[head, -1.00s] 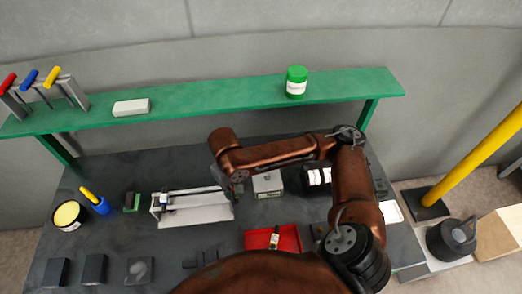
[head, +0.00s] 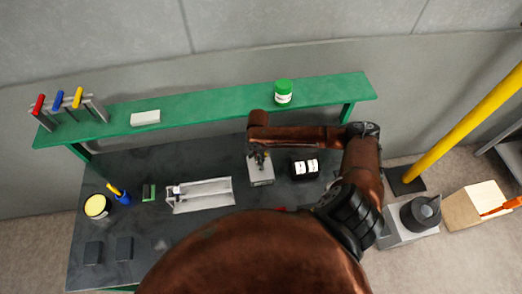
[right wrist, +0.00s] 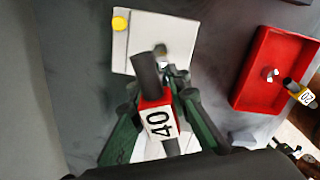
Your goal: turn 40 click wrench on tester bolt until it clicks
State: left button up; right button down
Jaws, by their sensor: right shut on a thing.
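The tester is a pale grey block (head: 262,175) on the dark bench in the head view. Its light top plate (right wrist: 185,28) shows in the right wrist view, with a yellow round spot in one corner and a small metal bolt (right wrist: 162,51). My right gripper (head: 259,160) is over the tester, its green-tinted fingers (right wrist: 160,105) shut on the 40 click wrench (right wrist: 158,121), which has a red body and a white "40" label. The wrench's dark end reaches beside or over the bolt; I cannot tell whether it is seated. My left gripper is out of view.
A black box with white labels (head: 304,169) stands right of the tester, and a pale open tray (head: 201,196) stands left.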

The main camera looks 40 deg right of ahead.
aim_at(261, 167)
jog(key=shift+d+n, duration=0.3)
jog(key=shift+d, duration=0.05)
jog(key=shift+s+d+f, duration=0.1)
jog(key=shift+d, duration=0.05)
jog(key=m, duration=1.4)
jog(key=n, duration=0.2)
jog(key=shift+n, duration=0.3)
jog(key=n, duration=0.4)
jog(key=shift+f, duration=0.2)
jog(key=n, duration=0.7)
jog(key=shift+f, duration=0.25)
notch_tip(261, 167, down, 3)
jog(key=shift+r+n+b, duration=0.1)
jog(key=shift+n+b, duration=0.2)
jog(key=shift+b, duration=0.3)
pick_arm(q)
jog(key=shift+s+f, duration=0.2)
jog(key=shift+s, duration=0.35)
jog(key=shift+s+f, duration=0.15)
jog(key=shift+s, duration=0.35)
